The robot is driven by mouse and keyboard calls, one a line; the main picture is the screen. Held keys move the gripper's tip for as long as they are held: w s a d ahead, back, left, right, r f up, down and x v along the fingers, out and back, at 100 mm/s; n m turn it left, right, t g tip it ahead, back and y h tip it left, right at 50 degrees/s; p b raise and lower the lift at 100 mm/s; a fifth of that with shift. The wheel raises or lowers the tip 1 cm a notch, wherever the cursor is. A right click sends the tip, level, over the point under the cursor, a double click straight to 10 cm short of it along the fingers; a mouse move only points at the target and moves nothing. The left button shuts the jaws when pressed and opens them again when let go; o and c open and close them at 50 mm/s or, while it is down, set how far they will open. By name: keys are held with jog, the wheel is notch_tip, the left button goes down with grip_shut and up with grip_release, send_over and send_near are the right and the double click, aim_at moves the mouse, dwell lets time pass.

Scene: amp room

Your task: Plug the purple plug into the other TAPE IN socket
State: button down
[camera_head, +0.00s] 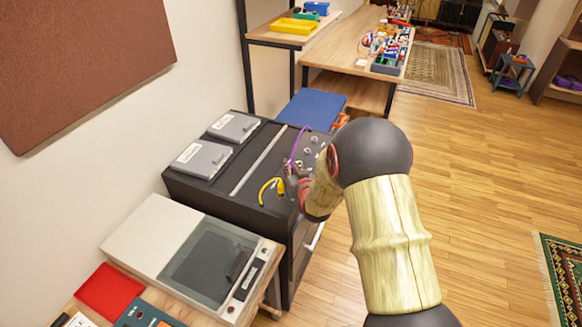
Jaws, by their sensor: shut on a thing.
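A purple cable (295,148) arcs over the right part of the dark amp cabinet (205,192) and runs down to my gripper (291,187). My gripper is low over the cabinet top at its front right, shut on the purple plug at the cable's near end. The plug itself is too small and covered to see clearly. A yellow cable (266,185) curves just left of my gripper. Several round sockets or knobs (308,150) sit on the panel behind my gripper. The TAPE IN labels cannot be read, and my arm hides part of the panel's right side.
Two grey boxes (202,158) lie on the cabinet's left side. A record player (190,255) stands in front. A blue flat item (310,108) and an orange item (341,121) are behind. Open wooden floor (485,200) lies right.

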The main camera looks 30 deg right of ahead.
jog(key=shift+f+b, duration=0.7)
jog(key=shift+f, duration=0.1)
jog(key=c, duration=1.7)
grip_release()
jog(key=shift+s, duration=0.1)
jog(key=v, duration=1.1)
jog(key=shift+s+a+r, duration=0.1)
jog(key=shift+s+a, duration=0.05)
jog(key=shift+s, duration=0.25)
